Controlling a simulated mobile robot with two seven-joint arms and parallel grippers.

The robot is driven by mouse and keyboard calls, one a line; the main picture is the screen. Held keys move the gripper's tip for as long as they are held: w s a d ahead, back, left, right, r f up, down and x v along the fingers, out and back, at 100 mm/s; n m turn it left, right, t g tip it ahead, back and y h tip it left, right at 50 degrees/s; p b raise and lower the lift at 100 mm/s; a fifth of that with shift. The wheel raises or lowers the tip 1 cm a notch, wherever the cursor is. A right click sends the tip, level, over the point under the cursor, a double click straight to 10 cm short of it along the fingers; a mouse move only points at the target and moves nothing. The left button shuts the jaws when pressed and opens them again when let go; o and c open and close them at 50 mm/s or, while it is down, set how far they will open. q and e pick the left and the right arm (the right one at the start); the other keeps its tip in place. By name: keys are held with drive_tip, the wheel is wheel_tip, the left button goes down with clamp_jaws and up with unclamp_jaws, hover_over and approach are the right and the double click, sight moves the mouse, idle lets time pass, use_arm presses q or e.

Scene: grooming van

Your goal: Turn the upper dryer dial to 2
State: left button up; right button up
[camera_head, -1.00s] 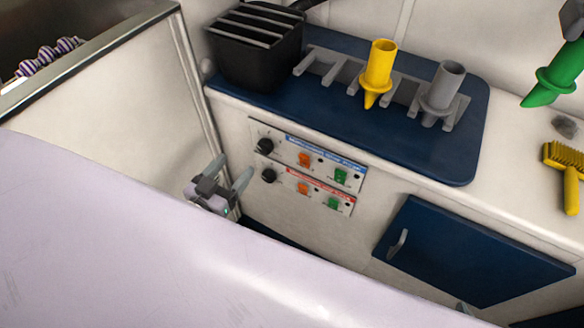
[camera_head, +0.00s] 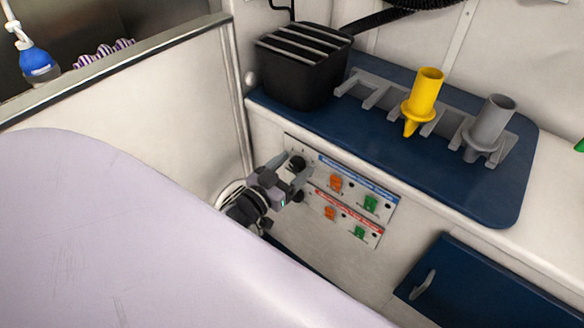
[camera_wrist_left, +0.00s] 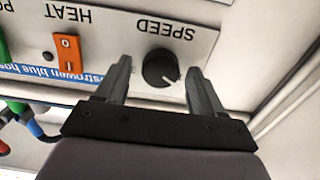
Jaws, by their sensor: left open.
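The upper dryer dial (camera_head: 297,164) is a black round knob at the left end of the upper control panel (camera_head: 335,180), which has a blue label strip. In the left wrist view the dial (camera_wrist_left: 160,68) sits beside the upside-down word SPEED, and its white mark points to the picture's lower right. My left gripper (camera_head: 290,170) is open at the panel. In the left wrist view its fingers (camera_wrist_left: 159,72) stand on either side of the dial, with gaps showing. The lower dial (camera_head: 298,196) is partly hidden by the gripper. My right gripper is out of view.
An orange switch (camera_head: 335,183) and a green switch (camera_head: 370,203) sit right of the dial; a red-labelled panel (camera_head: 345,218) lies below. A side wall (camera_head: 185,110) stands close left of the gripper. A pale lilac surface (camera_head: 120,240) fills the foreground.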

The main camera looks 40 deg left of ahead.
use_arm(q)
drive_tip(key=c, duration=1)
drive_tip(key=shift+m, duration=0.4)
drive_tip(key=m, duration=0.4)
drive_tip(key=shift+d+m+p, duration=0.1)
drive_tip(key=shift+m+p, duration=0.2)
drive_tip(key=shift+p, duration=0.05)
drive_tip(key=m, duration=0.3)
drive_tip(key=shift+f, duration=0.1)
drive_tip(key=shift+d+m, duration=0.1)
drive_tip(key=shift+m, duration=1.6)
